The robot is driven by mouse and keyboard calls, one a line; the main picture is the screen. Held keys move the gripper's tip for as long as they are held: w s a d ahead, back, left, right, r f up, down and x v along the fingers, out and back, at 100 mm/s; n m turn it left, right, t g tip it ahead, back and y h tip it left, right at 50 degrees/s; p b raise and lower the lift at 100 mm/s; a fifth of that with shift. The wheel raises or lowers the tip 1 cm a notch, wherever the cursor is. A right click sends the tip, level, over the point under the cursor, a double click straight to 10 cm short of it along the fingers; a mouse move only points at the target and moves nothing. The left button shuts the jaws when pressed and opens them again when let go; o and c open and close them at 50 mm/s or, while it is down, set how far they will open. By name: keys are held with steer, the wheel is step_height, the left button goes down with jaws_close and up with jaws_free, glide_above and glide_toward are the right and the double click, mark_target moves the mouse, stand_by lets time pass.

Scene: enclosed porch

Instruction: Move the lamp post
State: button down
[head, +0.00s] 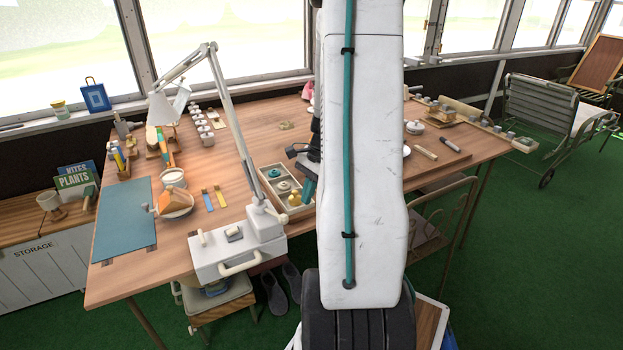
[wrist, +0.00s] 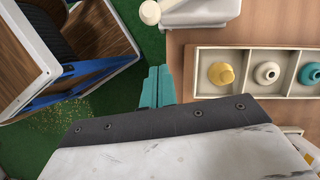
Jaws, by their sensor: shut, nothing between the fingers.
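A white jointed desk lamp stands at the front of the wooden table in the head view. Its tall lamp post (head: 228,120) leans up and left from a white base box (head: 238,262) with a front handle. The shade (head: 163,108) hangs at the left. My gripper (head: 308,188), with teal fingers, is right of the post, over the compartment tray, partly hidden by my arm. In the wrist view my gripper (wrist: 156,86) is shut and empty. A white rounded piece (wrist: 150,12) lies beyond the fingertips, apart from them; I cannot tell whether it belongs to the lamp.
The compartment tray (wrist: 237,56) holds yellow, white and teal pieces. A bowl (head: 176,208) with an orange block and a blue mat (head: 124,219) lie left of the lamp. A stool (head: 218,300) stands under the table's front edge. Bare tabletop (head: 262,137) shows behind the post.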

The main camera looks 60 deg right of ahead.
steer(key=shift+w+a+f, duration=0.25)
steer(key=shift+a+f, duration=0.1)
steer(key=shift+a, duration=0.4)
steer(key=shift+w+a+f, duration=0.25)
steer(key=shift+a+f, duration=0.05)
steer(key=shift+a, duration=0.4)
steer(key=shift+w+a+f, duration=0.25)
steer(key=shift+a+f, duration=0.1)
steer(key=shift+a, duration=0.4)
